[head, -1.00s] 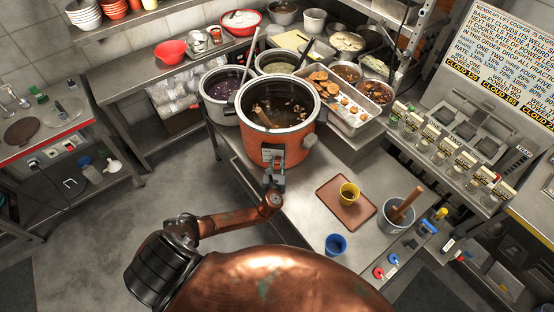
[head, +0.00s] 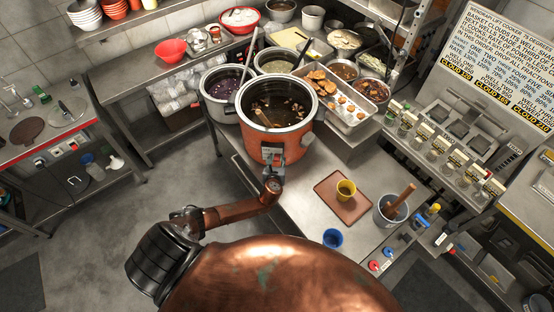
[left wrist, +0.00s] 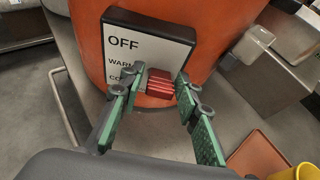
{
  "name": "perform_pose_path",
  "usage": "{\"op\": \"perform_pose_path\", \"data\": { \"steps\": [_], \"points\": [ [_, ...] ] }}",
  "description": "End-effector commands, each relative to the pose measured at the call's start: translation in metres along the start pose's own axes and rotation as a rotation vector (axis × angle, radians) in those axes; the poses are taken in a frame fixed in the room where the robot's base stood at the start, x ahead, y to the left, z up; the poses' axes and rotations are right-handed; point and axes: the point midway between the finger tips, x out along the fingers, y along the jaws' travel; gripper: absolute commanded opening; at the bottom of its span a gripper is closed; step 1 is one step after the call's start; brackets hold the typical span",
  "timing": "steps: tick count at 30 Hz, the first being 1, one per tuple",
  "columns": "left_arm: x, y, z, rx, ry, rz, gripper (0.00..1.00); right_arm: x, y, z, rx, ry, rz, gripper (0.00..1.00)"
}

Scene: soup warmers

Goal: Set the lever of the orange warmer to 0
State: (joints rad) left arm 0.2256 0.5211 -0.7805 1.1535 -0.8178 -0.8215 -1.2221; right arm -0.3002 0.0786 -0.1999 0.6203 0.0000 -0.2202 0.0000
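The orange warmer (head: 290,150) stands on the steel counter, open at the top with dark soup and a ladle inside. In the left wrist view its orange wall (left wrist: 88,40) carries a white panel (left wrist: 150,42) reading "OFF" with "WAR..." and "CO..." partly hidden below; I see no 0. The red lever (left wrist: 160,84) sticks out low on the panel, around the lowest label. My left gripper (head: 270,160) is at the warmer's front. In the left wrist view its green-padded fingers (left wrist: 159,76) are apart, one on each side of the lever; contact is unclear. My right gripper is not in view.
Two grey warmers (head: 213,107) stand behind the orange one. A food tray (head: 352,120) lies to its right. A brown tray (head: 327,188) with a yellow cup (head: 345,189), a blue cup (head: 333,238) and a metal bucket (head: 385,220) are on the near counter.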

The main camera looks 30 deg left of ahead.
Motion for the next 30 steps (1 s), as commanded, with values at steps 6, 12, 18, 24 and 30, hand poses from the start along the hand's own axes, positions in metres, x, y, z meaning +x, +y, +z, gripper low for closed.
{"op": "perform_pose_path", "data": {
  "steps": [6, 12, 18, 24, 30],
  "points": [
    [0.000, -0.001, 0.000, 0.000, 0.000, -0.001, 0.38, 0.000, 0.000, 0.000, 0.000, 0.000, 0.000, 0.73],
    [-0.003, -0.001, -0.001, 0.000, 0.001, -0.002, 0.38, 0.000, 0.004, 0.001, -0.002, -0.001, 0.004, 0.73],
    [-0.027, 0.000, -0.002, -0.001, 0.002, -0.003, 0.38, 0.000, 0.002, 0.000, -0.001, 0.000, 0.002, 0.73],
    [-0.068, 0.000, -0.002, -0.002, 0.003, -0.003, 0.38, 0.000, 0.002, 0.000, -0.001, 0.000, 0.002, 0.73],
    [-0.103, 0.000, -0.001, -0.001, 0.001, -0.002, 0.38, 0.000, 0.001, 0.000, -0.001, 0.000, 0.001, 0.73]
  ]
}}
